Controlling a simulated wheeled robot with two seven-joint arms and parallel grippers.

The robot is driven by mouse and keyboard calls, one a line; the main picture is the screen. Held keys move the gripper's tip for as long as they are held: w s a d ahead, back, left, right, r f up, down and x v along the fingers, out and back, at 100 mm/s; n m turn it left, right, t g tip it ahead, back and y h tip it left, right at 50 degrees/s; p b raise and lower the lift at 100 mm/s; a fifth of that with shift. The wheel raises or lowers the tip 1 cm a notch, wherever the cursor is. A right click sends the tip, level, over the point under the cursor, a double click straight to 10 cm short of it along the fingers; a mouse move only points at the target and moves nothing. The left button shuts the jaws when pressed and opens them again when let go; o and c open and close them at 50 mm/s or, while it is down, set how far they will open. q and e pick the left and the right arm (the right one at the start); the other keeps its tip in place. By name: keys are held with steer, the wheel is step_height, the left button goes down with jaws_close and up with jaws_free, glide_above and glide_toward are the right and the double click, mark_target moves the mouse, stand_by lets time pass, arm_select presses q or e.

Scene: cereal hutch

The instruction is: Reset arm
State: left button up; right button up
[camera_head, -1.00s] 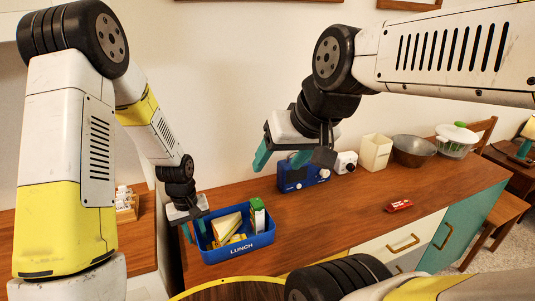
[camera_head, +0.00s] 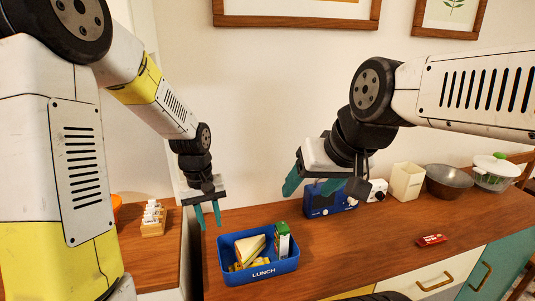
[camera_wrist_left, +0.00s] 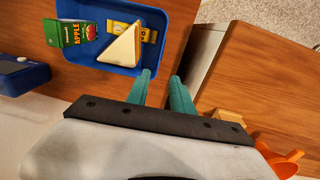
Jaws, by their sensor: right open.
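My left gripper (camera_head: 209,226) is open and empty, pointing down above the back-left edge of the blue lunch box. Its two teal fingers (camera_wrist_left: 161,88) show apart in the left wrist view, near the rim. The blue lunch box (camera_head: 262,271), marked LUNCH, stands on the wooden counter. It holds a sandwich wedge (camera_head: 249,250), a green and white juice carton (camera_head: 282,238) and a yellow item (camera_wrist_left: 149,35) partly behind the sandwich. My right gripper (camera_head: 324,187) is open and empty, raised in front of a blue appliance (camera_head: 322,204), which it partly hides.
A red packet (camera_head: 431,240) lies on the counter. A cream canister (camera_head: 407,181), a metal bowl (camera_head: 450,182) and a green-lidded clear bowl (camera_head: 495,171) stand at the back right. A wooden rack of small jars (camera_head: 153,219) stands on the left counter. The counter's middle is clear.

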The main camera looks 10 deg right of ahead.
arm_select(q)
steer(key=s+a+r+m+t, duration=0.1)
steer(key=s+a+r+t, duration=0.2)
steer(key=s+r, duration=0.4)
steer(key=s+a+r+m+t+h, duration=0.1)
steer(key=s+a+r+t, duration=0.1)
steer(key=s+r, duration=0.6)
step_height(320, 180, up, 4)
steer(key=shift+s+a+t, duration=0.2)
steer(key=shift+a+t, duration=0.2)
steer(key=shift+a, duration=0.3)
